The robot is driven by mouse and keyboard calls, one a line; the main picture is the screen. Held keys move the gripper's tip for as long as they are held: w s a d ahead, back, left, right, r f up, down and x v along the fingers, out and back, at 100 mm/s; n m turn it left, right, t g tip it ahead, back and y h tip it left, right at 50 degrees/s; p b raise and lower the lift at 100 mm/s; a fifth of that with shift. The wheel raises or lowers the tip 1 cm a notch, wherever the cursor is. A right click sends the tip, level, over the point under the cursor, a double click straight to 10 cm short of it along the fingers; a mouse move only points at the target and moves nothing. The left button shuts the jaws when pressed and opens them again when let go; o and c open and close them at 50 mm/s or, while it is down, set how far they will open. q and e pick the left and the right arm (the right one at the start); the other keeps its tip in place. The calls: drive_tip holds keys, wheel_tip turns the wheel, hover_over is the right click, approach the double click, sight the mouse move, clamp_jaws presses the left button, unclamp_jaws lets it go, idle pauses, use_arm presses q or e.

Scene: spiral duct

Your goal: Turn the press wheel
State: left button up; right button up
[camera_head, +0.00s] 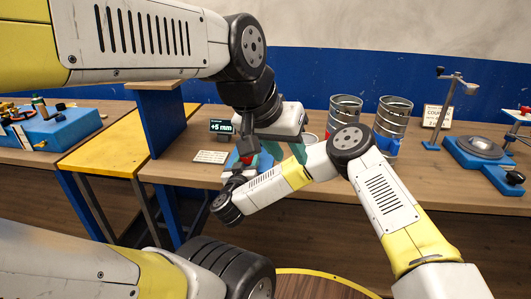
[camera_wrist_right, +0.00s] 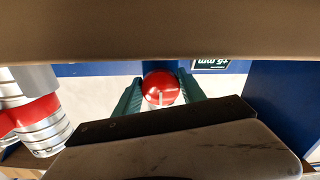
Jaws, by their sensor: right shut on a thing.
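The press wheel itself cannot be made out in the head view; my left gripper and forearm cover that spot. A blue base (camera_head: 232,160) shows there on the bench. In the right wrist view a round red knob (camera_wrist_right: 160,87) sits between the two green fingers of my right gripper (camera_wrist_right: 161,92), which is shut on it. A bit of red (camera_head: 247,159) also shows in the head view, by the right gripper. My left gripper (camera_head: 275,152) hangs over the same spot from above, its green fingers apart, with nothing seen between them.
A small display (camera_head: 221,127) reads +5 mm, with a white card (camera_head: 210,157) before it. Two ribbed metal ducts (camera_head: 345,116) stand to the right. A blue device with a grey disc (camera_head: 480,147) stands further right.

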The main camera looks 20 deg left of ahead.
drive_tip(key=shift+m, duration=0.4)
drive_tip(key=m, duration=0.3)
drive_tip(key=shift+a+r, duration=0.1)
drive_tip(key=m, duration=0.3)
drive_tip(key=shift+m, duration=0.3)
drive_tip(key=m, duration=0.3)
drive_tip(key=shift+a+m, duration=0.1)
drive_tip(key=shift+m, duration=0.2)
drive_tip(key=m, duration=0.3)
drive_tip(key=shift+m, duration=0.3)
drive_tip(key=m, duration=0.7)
drive_tip(key=shift+r, duration=0.1)
drive_tip(key=m, duration=0.4)
drive_tip(key=shift+s, duration=0.1)
drive_tip(key=shift+r+m, duration=0.1)
drive_tip(key=shift+m, duration=1.9)
